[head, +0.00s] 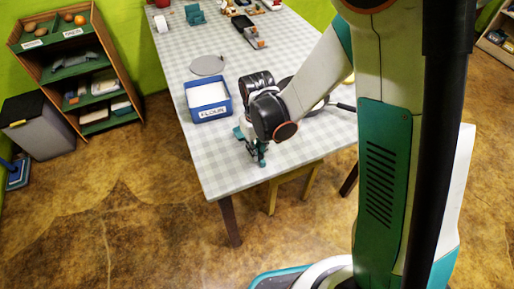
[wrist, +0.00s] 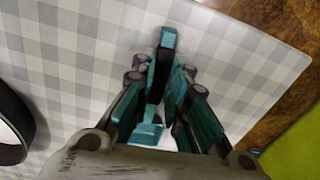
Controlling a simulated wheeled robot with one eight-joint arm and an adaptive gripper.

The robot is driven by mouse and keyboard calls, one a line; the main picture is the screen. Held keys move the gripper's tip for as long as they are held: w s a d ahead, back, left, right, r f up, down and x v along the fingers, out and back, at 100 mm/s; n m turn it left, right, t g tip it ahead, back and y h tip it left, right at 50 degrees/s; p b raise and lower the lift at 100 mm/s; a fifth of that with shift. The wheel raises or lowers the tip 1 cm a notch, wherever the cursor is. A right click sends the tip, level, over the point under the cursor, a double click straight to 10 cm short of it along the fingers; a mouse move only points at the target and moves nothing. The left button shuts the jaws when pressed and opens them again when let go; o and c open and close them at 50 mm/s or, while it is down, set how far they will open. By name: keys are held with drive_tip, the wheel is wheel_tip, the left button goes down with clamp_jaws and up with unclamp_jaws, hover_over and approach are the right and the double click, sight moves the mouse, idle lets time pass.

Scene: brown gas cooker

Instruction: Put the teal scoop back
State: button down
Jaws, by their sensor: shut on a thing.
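The teal scoop (wrist: 168,38) is between the fingers of my gripper (wrist: 161,78) in the wrist view. Its narrow end sticks out past the fingertips and a wider teal part (wrist: 148,133) shows between the fingers nearer the palm. In the head view my gripper (head: 256,150) is shut on it, low over the near part of the checked table (head: 225,178). Small teal parts show there, too small to tell scoop from fingers. The blue FLOUR box (head: 209,112), open with white contents, stands just left of and beyond my gripper.
A grey round lid (head: 207,65) lies behind the box. A dark pan-like thing is partly hidden behind my arm; its handle (head: 343,107) shows. Several items, including a teal one (head: 194,14), stand at the table's far end. The near-left table corner is clear.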

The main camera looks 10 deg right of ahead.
drive_tip(key=c, duration=1.5)
unclamp_jaws()
wheel_tip(320, 180, up, 12)
